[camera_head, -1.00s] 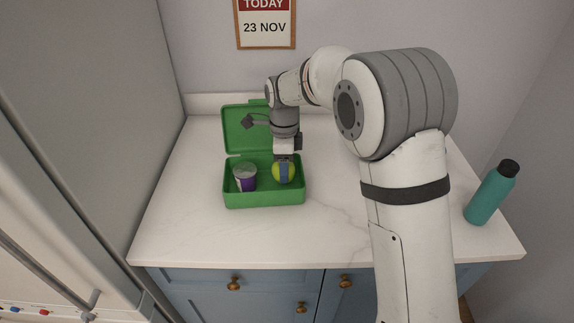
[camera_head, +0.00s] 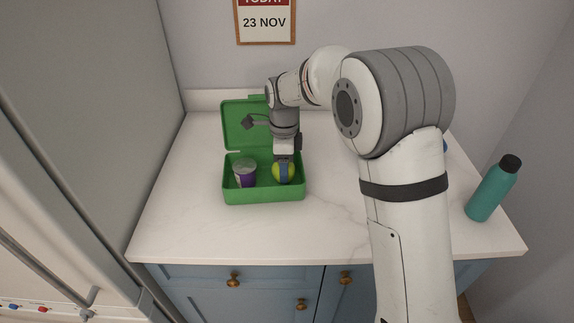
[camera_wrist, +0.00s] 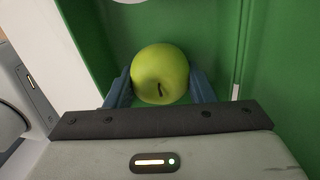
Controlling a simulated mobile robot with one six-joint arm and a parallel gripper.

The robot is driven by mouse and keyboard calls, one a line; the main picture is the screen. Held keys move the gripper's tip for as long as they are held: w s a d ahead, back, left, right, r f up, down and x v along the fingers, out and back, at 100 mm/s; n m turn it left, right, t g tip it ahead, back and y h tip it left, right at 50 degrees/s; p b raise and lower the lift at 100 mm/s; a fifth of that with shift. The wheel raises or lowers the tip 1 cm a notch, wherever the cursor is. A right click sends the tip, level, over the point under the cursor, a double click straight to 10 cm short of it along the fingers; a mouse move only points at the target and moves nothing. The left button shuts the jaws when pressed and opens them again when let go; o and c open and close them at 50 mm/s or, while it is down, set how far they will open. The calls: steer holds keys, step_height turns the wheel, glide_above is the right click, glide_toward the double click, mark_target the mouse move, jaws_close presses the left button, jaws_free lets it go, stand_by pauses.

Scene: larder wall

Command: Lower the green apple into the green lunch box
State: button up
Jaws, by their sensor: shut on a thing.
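The green lunch box (camera_head: 262,196) stands on the counter with its lid (camera_head: 240,128) open and leaning back. The green apple (camera_head: 284,173) is inside the right part of the box. My gripper (camera_head: 284,167) points down from above and is shut on the apple, with one finger on each side of it. In the wrist view the apple (camera_wrist: 160,74) sits between the two blue-grey fingers (camera_wrist: 160,88), with green box surfaces around it. Whether the apple touches the box floor cannot be told.
A purple cup with a pale lid (camera_head: 245,172) stands in the left part of the box, close to the apple. A teal bottle (camera_head: 492,190) stands at the counter's right. The counter (camera_head: 180,220) is clear left of the box. A calendar (camera_head: 265,22) hangs behind.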

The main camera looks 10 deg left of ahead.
steer(key=shift+f+b, duration=0.45)
steer(key=shift+f, duration=0.45)
stand_by(0.4)
steer(key=o, duration=1.1)
steer(key=shift+r, duration=0.15)
